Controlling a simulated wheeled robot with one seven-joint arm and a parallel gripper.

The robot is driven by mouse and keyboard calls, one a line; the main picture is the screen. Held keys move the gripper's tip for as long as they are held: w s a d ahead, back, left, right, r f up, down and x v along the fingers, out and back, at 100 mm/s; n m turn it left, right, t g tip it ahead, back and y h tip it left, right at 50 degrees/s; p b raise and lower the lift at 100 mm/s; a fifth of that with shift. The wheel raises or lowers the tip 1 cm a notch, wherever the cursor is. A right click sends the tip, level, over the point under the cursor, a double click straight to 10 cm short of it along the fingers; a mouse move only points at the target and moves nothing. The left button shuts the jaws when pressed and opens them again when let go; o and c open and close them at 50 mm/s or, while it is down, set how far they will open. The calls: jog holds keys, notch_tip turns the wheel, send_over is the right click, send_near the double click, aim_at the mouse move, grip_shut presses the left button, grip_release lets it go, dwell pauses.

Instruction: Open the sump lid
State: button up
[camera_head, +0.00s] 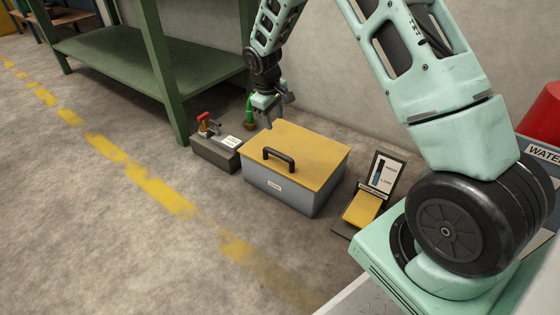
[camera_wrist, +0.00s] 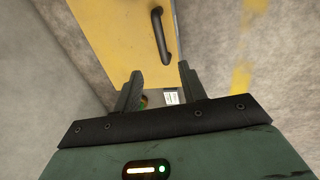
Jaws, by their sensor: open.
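The sump is a grey box (camera_head: 280,189) on the floor with a flat yellow lid (camera_head: 305,148) that lies shut on it. A black bar handle (camera_head: 279,158) stands on the lid near its front edge. My gripper (camera_head: 284,101) is above and behind the lid's far left corner, apart from it. In the wrist view its two fingers (camera_wrist: 158,80) are spread with nothing between them. The yellow lid (camera_wrist: 112,40) and the black handle (camera_wrist: 160,34) show beyond the fingertips there. The inside of the box is hidden.
Left of the box stands a grey block (camera_head: 216,150) with a red-handled valve (camera_head: 204,119). A green bottle-like thing (camera_head: 249,108) is behind it. A yellow pedal with a gauge panel (camera_head: 362,208) is to the right. A green shelf (camera_head: 115,56) stands behind left. Front floor is clear.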

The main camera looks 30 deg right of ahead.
aim_at(280, 154)
jog(key=d+f+b, duration=0.1)
jog(key=f+b, duration=0.2)
jog(key=f, duration=0.2)
jog(key=d+f+b, duration=0.1)
jog(key=f+b, duration=0.2)
jog(key=f, duration=0.3)
jog(key=w+d+f+b, duration=0.1)
jog(key=f+b, duration=0.2)
jog(key=f, duration=0.2)
jog(key=shift+w+f, duration=0.1)
jog(key=shift+f, duration=0.3)
grip_shut()
jog(key=shift+r, duration=0.1)
